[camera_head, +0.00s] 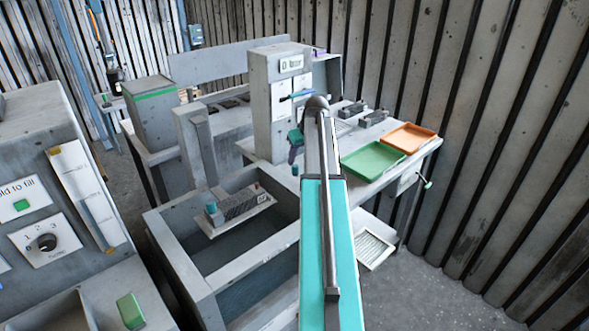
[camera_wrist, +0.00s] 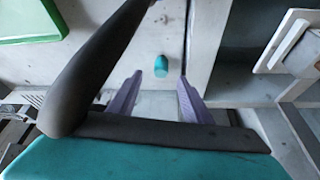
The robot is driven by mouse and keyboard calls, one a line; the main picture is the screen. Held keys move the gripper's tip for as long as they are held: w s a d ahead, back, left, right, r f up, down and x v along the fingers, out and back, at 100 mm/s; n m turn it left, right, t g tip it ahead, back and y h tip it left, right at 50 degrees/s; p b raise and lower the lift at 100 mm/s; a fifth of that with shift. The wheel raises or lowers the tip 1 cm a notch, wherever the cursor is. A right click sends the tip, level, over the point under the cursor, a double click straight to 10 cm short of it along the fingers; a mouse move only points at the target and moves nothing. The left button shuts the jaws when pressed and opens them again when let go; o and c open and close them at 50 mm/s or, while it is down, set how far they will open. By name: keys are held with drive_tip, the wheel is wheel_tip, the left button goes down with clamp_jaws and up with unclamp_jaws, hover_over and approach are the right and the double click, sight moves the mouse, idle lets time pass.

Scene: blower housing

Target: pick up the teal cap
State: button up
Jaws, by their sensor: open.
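The teal cap (camera_wrist: 161,66) is a small rounded piece on the pale grey bench top (camera_wrist: 110,55). In the head view a small teal spot (camera_head: 295,170), which looks like the same cap, shows at the bench edge just below my fingers. My gripper (camera_wrist: 160,80) has two purple fingers spread apart, with nothing between them. In the wrist view the cap shows just beyond the fingertips, roughly centred between them. In the head view my gripper (camera_head: 293,156) is small and partly hidden by my arm.
A green tray (camera_head: 372,160) and an orange tray (camera_head: 409,137) lie on the bench to the right. A grey tank (camera_head: 182,240) with a part on a ledge stands in front on the left. A grey labelled housing (camera_head: 259,110) rises behind my gripper.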

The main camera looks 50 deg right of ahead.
sight(296, 166)
drive_tip(key=shift+w+f, duration=0.1)
drive_tip(key=shift+f, duration=0.2)
drive_tip(key=shift+f, duration=0.1)
drive_tip(key=shift+p+x, duration=1.15)
drive_tip(key=shift+x, duration=1.4)
drive_tip(key=shift+a, duration=0.1)
drive_tip(key=shift+c, duration=0.3)
drive_tip(key=c, duration=1.1)
